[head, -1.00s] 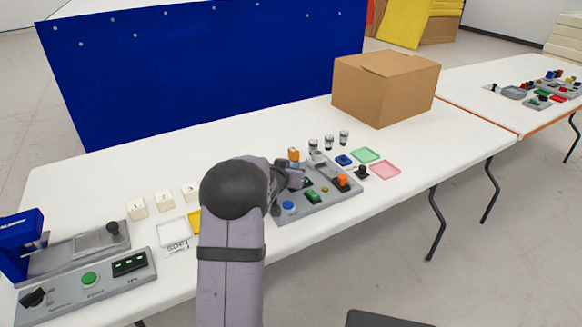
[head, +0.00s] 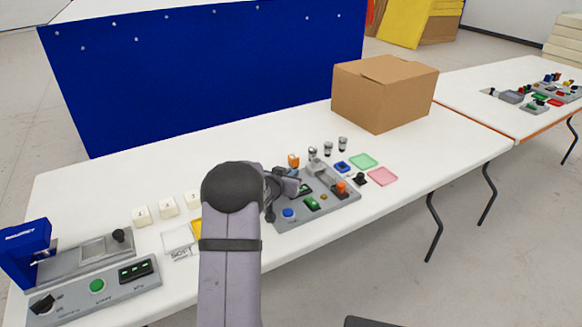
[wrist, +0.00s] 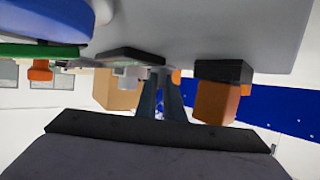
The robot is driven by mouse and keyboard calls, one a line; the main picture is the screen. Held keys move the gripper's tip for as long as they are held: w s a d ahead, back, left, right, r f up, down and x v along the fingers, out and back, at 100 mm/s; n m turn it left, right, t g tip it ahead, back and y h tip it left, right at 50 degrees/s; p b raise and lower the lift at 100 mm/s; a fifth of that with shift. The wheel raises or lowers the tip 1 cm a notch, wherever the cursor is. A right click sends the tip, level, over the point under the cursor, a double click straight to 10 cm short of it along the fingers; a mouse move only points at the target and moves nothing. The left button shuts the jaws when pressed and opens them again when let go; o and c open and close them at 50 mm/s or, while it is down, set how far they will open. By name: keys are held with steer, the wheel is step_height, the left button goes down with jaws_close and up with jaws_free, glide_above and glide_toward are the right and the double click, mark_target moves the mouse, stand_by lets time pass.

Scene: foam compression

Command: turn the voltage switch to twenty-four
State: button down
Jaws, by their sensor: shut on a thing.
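My gripper (head: 284,186) is at the left rear of the grey control panel (head: 325,203) on the white table. In the wrist view my two fingers (wrist: 164,92) are close together and reach up to the panel, which fills the top of the picture. They are shut on a small part there, which is mostly hidden between the fingertips. A dark flat plate (wrist: 130,55) is just left of them, apart from the orange block (wrist: 215,101) on their right. I cannot read a voltage mark or make out the switch's setting.
The panel carries a blue button (head: 288,213), a green switch (head: 311,203) and an orange knob (head: 341,187). Small cylinders stand behind it. A cardboard box (head: 385,92) is at the back. Another station with a black knob (head: 42,303) is at the left.

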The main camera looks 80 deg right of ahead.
steer(key=shift+r+m+g+p, duration=0.1)
steer(key=shift+m+g+p, duration=0.2)
steer(key=shift+p, duration=0.2)
steer(key=c, duration=2.2)
jaws_free()
steer(key=shift+o, duration=0.2)
steer(key=b, duration=0.2)
steer(key=shift+d+f+b, duration=0.1)
steer(key=shift+f+b, duration=0.15)
steer(key=shift+b, duration=0.05)
steer(key=n+t+b, duration=0.1)
steer(key=b, duration=0.2)
steer(key=shift+f+t, duration=0.1)
steer(key=shift+t, duration=0.2)
